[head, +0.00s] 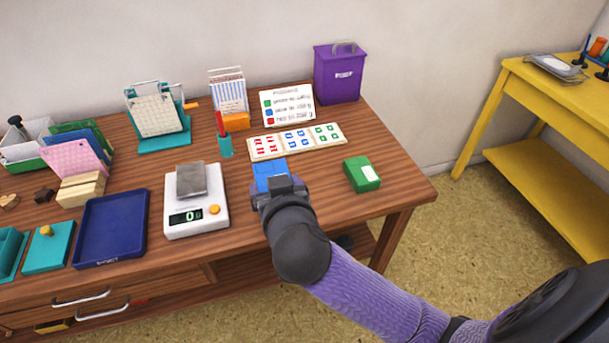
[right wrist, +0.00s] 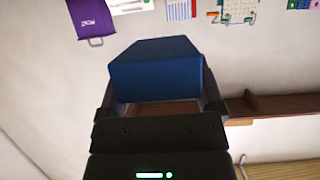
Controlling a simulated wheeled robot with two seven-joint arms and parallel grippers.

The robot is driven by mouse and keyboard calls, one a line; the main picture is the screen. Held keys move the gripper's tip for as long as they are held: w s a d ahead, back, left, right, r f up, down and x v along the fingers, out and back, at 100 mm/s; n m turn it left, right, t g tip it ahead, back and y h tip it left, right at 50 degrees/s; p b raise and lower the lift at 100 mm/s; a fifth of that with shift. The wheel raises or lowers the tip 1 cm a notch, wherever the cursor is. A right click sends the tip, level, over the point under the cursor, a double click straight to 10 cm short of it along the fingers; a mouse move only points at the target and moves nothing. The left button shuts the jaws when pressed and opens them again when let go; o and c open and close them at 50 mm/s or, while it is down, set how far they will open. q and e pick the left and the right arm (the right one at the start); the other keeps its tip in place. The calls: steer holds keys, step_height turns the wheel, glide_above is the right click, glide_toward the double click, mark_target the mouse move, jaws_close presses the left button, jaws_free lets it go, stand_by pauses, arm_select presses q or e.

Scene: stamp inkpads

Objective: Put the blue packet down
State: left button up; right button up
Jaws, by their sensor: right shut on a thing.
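The blue packet (head: 270,171) is in front of the card strip and to the right of the scale in the head view. My right gripper (head: 278,187) is shut on it and hides its near part. In the right wrist view the blue packet (right wrist: 155,78) sits between the two fingers of my right gripper (right wrist: 160,92). I cannot tell whether the packet touches the table or hangs just above it. My left gripper is not in view.
A green packet (head: 362,174) lies to the right on the wooden table (head: 402,178), with bare wood between. The scale (head: 196,214) reads 0 and bears a grey block (head: 191,181). A card strip (head: 298,141) lies behind the blue packet. A blue tray (head: 111,228) is farther left.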

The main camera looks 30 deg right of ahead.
steer(key=w+d+f, duration=0.4)
steer(key=d, duration=0.3)
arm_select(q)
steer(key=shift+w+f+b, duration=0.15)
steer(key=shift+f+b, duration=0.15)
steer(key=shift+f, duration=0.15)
arm_select(e)
glide_above(319, 194)
steer(key=shift+d+r, duration=0.1)
steer(key=shift+r, duration=0.05)
step_height(319, 194, down, 9)
steer(key=b, duration=0.5)
steer(key=shift+f, duration=0.5)
steer(key=shift+r, duration=0.2)
steer(key=shift+f, duration=0.1)
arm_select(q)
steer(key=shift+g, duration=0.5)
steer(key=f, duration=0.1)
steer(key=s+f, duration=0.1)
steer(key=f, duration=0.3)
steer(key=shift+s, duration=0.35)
arm_select(e)
steer(key=o, duration=1)
